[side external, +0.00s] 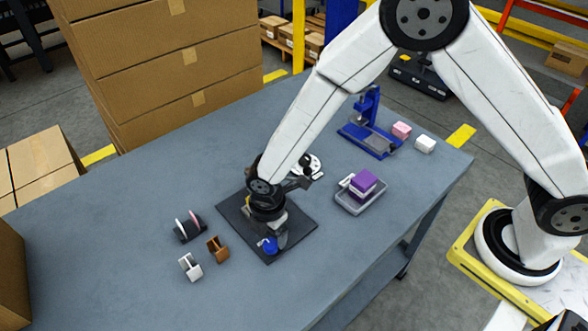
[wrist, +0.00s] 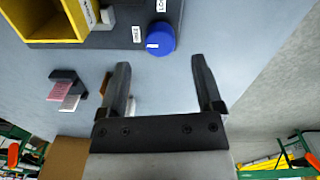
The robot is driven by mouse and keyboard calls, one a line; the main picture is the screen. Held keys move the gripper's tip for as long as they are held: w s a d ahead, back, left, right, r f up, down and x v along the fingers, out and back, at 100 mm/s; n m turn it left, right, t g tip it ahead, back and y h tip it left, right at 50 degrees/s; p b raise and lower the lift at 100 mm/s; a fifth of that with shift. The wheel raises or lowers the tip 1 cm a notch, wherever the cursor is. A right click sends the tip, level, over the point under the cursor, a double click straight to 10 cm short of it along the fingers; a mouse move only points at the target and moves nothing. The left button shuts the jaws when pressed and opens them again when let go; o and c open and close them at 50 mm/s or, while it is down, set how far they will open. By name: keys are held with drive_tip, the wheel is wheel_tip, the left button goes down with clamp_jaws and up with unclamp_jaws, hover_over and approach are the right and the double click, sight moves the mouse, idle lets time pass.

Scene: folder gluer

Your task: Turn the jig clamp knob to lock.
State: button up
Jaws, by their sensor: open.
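The blue jig clamp knob (wrist: 161,39) sits at the edge of the dark jig plate (wrist: 103,39) in the wrist view. A short white mark on it points to the left, towards a small label; a label reading roughly "LOCK" is above the knob. The knob (side external: 268,245) also shows at the front of the plate (side external: 301,224) in the side view. My gripper (wrist: 160,64) is open and empty. In the wrist view its fingertips are just below the knob, one to each side, and do not touch it. My wrist hides much of the jig in the side view.
A yellow open box (wrist: 45,42) stands on the plate. A grey tray (side external: 359,205) holds a purple block. A blue press (side external: 370,125) stands behind.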

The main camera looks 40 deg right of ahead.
sight(270, 243)
drive_tip(key=shift+w+f, duration=0.1)
drive_tip(key=shift+f, duration=2.05)
clamp_jaws()
